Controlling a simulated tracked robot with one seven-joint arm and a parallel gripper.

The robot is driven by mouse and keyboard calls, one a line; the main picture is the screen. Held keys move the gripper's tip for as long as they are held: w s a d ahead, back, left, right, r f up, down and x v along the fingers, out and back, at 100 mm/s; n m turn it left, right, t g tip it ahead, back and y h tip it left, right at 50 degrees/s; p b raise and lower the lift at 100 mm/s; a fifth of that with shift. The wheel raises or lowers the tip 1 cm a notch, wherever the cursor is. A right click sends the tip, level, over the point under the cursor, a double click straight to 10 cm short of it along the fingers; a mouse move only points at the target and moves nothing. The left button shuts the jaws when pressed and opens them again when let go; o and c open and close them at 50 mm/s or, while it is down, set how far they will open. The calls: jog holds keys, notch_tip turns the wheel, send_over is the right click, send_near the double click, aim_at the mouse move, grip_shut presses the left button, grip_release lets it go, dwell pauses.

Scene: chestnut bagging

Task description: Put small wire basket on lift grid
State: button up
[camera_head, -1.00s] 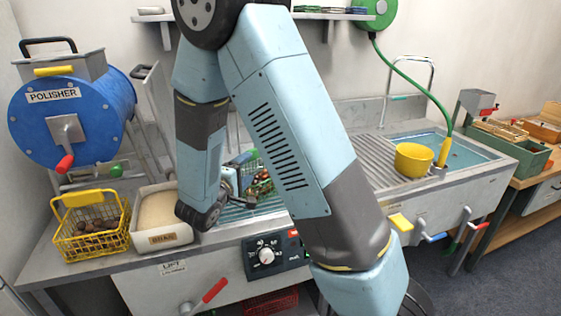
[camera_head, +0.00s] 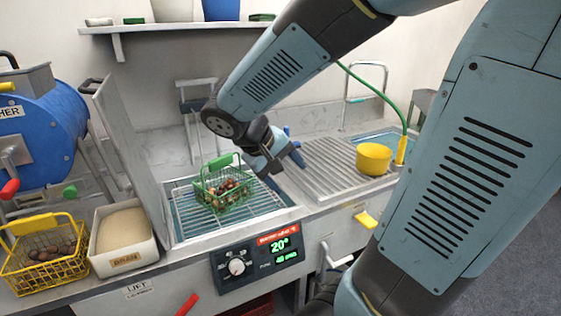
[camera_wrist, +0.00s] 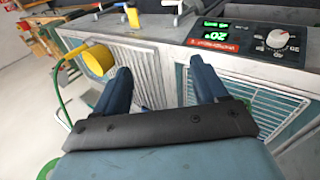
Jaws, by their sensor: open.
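A small green wire basket (camera_head: 224,188) with brown chestnuts inside stands upright on the lift grid (camera_head: 184,222), a wire rack in the basin behind the control panel. Its green handle shows at the top. My gripper (camera_head: 284,157) is to the right of the basket, apart from it, above the border between the grid and the ribbed drainboard. In the wrist view, the two blue fingers of my gripper (camera_wrist: 160,72) are spread with nothing between them.
A yellow wire basket (camera_head: 20,262) with chestnuts and a white bran box (camera_head: 143,254) stand at left. A raised metal lid (camera_head: 125,145) stands at the grid's left edge. The ribbed drainboard (camera_head: 325,165) is clear; a yellow bowl (camera_head: 373,159) stands at its right.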

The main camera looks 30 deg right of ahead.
jog(key=s+a+r+t+y, duration=0.4)
jog(key=s+r+y, duration=0.2)
jog(key=r+y, duration=0.1)
jog(key=shift+s+a+m+t, duration=0.3)
jog(key=shift+s+m, duration=0.1)
dwell(1.1)
